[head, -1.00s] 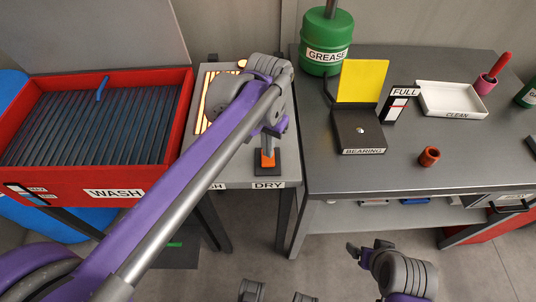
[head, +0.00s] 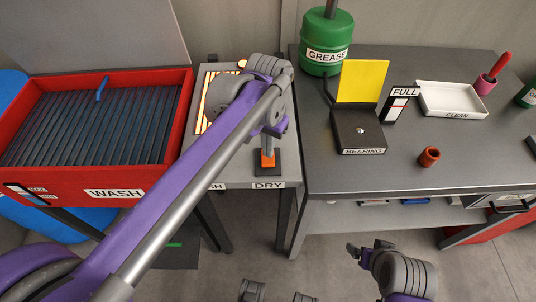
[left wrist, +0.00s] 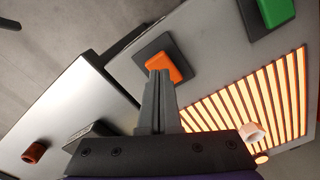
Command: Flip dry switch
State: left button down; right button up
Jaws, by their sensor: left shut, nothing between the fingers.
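The orange dry switch (head: 267,160) sits on a dark base above the DRY label (head: 268,185), at the front right of the grey station. My left gripper (head: 269,148) is shut and empty, pointing down at the switch. In the left wrist view its closed fingertips (left wrist: 159,74) overlap the edge of the orange switch (left wrist: 168,66); whether they touch it I cannot tell. My right gripper (head: 364,250) hangs low in front of the right table, away from the switch; its finger gap is unclear.
A green switch (left wrist: 275,10) lies beside the orange one. Glowing slats (left wrist: 245,100) fill part of the station. The red WASH basin (head: 110,178) stands left. The right table (head: 390,170) carries a BEARING box (head: 358,130), a white CLEAN tray (head: 453,112) and a reddish-brown ring (head: 429,156).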

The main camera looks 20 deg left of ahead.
aim_at(267, 161)
pick_arm(q)
jog(key=shift+f+b, duration=0.75)
jog(key=shift+f, duration=0.6)
dwell(0.9)
jog(key=shift+r, duration=0.1)
jog(key=shift+r+p, duration=2.75)
jog(key=shift+r, duration=0.7)
jog(key=shift+s, duration=0.1)
jog(key=s+a+f+n+t+p, duration=0.1)
jog(key=s+a+f+t, duration=0.1)
jog(key=s, duration=0.5)
jog(key=s+a+f+n+t+p, duration=0.1)
jog(key=s+a+f+t, duration=0.2)
jog(key=s+f, duration=0.3)
jog(key=shift+s+a+n, duration=0.4)
jog(key=shift+a, duration=0.4)
